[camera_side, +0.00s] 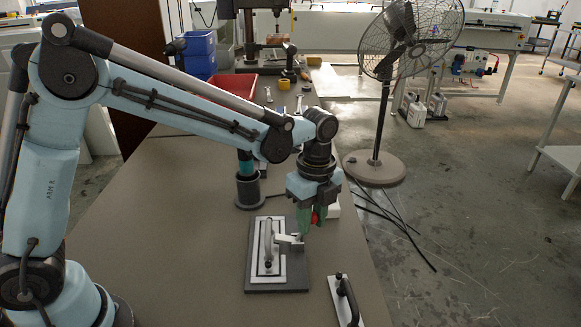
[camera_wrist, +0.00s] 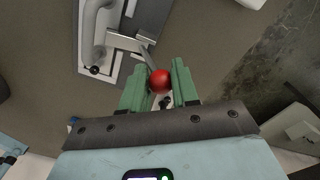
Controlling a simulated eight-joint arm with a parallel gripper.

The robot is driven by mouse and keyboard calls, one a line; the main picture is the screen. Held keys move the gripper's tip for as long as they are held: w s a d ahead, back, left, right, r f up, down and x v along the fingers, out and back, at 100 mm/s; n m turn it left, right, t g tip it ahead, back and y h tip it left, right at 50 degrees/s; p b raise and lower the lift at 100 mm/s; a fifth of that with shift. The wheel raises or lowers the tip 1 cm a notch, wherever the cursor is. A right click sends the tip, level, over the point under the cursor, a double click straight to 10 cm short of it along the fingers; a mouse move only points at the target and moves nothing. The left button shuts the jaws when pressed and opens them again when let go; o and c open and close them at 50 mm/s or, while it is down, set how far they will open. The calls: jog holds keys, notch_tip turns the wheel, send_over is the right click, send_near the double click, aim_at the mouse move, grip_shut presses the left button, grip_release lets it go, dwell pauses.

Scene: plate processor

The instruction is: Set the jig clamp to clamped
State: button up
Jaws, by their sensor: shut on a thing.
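The jig is a dark base plate (camera_side: 278,287) on the table with a light grey plate (camera_side: 258,268) on it, which carries a curved grey handle (camera_side: 267,240). The jig clamp (camera_side: 289,241) is a pale block at the plate's right edge; it also shows in the wrist view (camera_wrist: 124,42). Its lever (camera_wrist: 149,58) runs toward a red ball knob (camera_wrist: 160,80). My gripper (camera_side: 312,216) has green fingers, shut on the red knob, which sits between them in the wrist view (camera_wrist: 159,77). The fingers partly hide the knob and lever in the side view.
A pale plate with a black handle (camera_side: 346,300) lies at the table's front right. A dark cylindrical holder (camera_side: 249,190) stands behind the jig. A white object (camera_side: 334,211) is just behind my gripper. A floor fan (camera_side: 376,168) stands beyond the table's right edge.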

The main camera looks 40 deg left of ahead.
aim_at(286, 237)
grip_shut()
jog(key=shift+s+a+r+t+h, duration=0.15)
jog(key=shift+s+a+t+h, duration=0.2)
jog(key=shift+t+h, duration=0.25)
jog(key=shift+s+a+r+t+h, duration=0.15)
jog(key=shift+s+a+t+h, duration=0.2)
jog(key=shift+t+h, duration=0.2)
jog(key=shift+w, duration=0.1)
jog(key=o, duration=0.9)
grip_release()
jog(key=v, duration=1.2)
